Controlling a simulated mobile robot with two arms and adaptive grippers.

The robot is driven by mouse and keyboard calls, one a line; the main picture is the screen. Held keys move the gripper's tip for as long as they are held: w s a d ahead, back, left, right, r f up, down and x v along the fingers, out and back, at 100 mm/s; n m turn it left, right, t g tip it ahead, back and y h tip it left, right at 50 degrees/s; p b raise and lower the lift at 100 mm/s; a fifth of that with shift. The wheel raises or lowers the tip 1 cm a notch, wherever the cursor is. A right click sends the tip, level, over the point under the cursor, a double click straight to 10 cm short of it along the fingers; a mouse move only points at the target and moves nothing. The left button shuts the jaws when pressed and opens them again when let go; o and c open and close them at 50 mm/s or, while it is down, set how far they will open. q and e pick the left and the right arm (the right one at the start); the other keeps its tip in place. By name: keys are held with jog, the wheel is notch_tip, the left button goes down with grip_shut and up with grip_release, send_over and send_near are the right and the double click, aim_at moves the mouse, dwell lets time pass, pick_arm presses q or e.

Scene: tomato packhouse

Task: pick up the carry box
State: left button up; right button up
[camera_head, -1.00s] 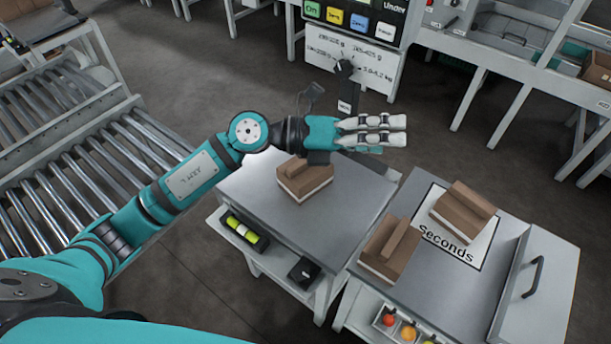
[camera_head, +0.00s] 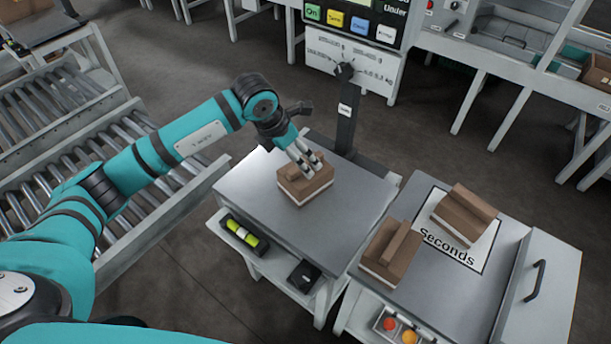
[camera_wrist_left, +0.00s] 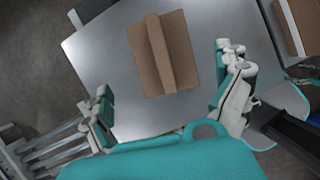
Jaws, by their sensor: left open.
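The carry box is a brown carton with a raised middle ridge and a pale lower band. One such box (camera_head: 305,190) sits on the grey scale table (camera_head: 330,228) in the head view. It also shows in the left wrist view (camera_wrist_left: 181,60), lying beyond the fingers. My left gripper (camera_head: 308,167) points down at this box in the head view, its fingers overlapping the box's top. In the left wrist view the fingers (camera_wrist_left: 165,95) are spread wide, with nothing between them. Contact with the box cannot be told. My right gripper is not in view.
A scale post (camera_head: 346,125) rises behind the left table. A roller conveyor (camera_head: 80,150) lies at left. Bare table top surrounds the near box.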

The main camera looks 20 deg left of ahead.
aim_at(291, 181)
pick_arm(q)
jog(key=x, duration=0.8)
jog(key=shift+s+d+p, duration=0.2)
jog(key=shift+p, duration=0.15)
jog(key=shift+w+f, duration=0.1)
jog(key=shift+f, duration=0.15)
jog(key=shift+f+b, duration=0.2)
jog(key=shift+b, duration=0.1)
jog(key=c, duration=1.2)
jog(key=shift+r, duration=0.15)
